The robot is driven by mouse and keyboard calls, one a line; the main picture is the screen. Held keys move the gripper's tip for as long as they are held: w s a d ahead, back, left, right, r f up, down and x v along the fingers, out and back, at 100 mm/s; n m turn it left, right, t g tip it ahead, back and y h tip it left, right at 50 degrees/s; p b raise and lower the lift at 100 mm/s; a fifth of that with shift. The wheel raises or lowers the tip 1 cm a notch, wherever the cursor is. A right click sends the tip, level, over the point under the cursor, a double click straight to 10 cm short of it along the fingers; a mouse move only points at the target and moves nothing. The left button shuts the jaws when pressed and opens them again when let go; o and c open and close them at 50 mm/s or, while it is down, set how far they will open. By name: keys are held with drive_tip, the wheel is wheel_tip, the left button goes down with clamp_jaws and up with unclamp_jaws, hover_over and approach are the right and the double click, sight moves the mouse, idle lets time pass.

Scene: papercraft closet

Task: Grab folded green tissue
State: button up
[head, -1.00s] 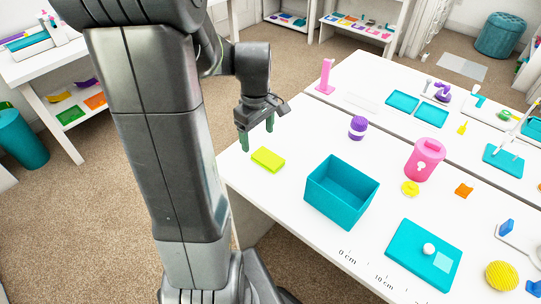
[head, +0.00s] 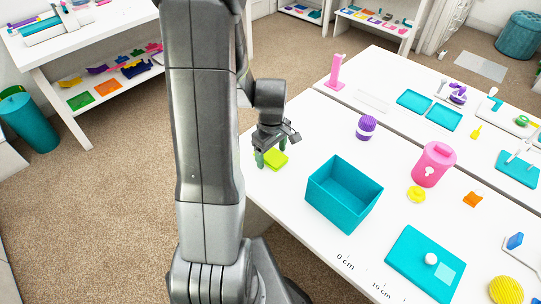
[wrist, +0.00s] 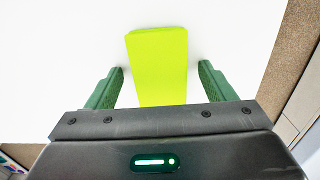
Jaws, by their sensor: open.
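The folded green tissue (head: 276,159) is a bright yellow-green flat block lying on the white table near its left corner. In the wrist view the tissue (wrist: 158,62) lies between and ahead of my two green fingers, with a gap on each side. My gripper (head: 270,160) is open, low over the table at the tissue; it also shows in the wrist view (wrist: 161,80). The near end of the tissue is hidden behind the gripper body in the wrist view.
A teal open box (head: 343,196) stands right of the tissue. A purple ribbed jar (head: 366,127), a pink canister (head: 433,164) and a pink stand (head: 335,72) stand farther off. The table's left edge is close to my gripper.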

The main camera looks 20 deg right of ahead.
drive_tip(key=c, duration=1)
drive_tip(key=shift+c, duration=0.2)
